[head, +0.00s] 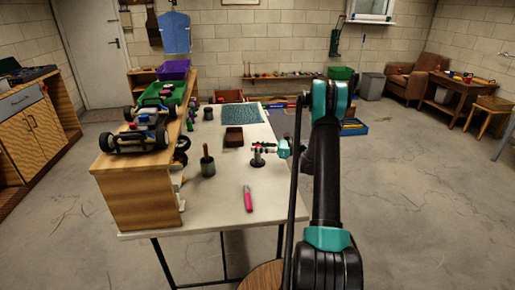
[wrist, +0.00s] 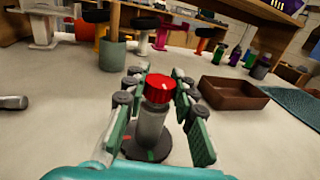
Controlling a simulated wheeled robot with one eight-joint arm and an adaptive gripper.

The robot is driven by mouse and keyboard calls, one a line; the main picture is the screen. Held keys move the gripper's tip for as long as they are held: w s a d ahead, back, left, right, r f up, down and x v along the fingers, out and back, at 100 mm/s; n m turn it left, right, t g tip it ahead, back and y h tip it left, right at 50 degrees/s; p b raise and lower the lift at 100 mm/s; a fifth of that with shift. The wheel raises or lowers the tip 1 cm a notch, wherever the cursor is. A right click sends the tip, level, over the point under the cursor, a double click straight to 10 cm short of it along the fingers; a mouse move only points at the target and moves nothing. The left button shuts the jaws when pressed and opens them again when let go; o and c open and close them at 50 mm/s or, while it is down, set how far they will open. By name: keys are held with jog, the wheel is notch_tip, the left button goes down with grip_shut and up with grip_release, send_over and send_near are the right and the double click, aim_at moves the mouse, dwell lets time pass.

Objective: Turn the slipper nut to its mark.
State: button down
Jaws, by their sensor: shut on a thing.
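The slipper nut (wrist: 158,88) is a ribbed red cap on top of a grey upright post (wrist: 151,126) in the wrist view. The post stands on a round dark base (wrist: 133,150) with a small green mark and a small red mark on it. My gripper (wrist: 160,92) has its green-padded fingers on both sides of the nut and is shut on it. In the head view, my gripper (head: 270,147) is over the small stand (head: 257,161) on the white table. Any mark on the nut itself is too small to tell.
A brown tray (head: 233,137) and a teal mat (head: 241,113) lie behind the stand. A grey-green cup (head: 208,167) with a tool stands to the left. A wooden shelf (head: 137,198) with model cars borders the table's left side.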

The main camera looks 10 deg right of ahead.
jog(key=c, duration=1.2)
grip_release()
jog(key=v, duration=1.2)
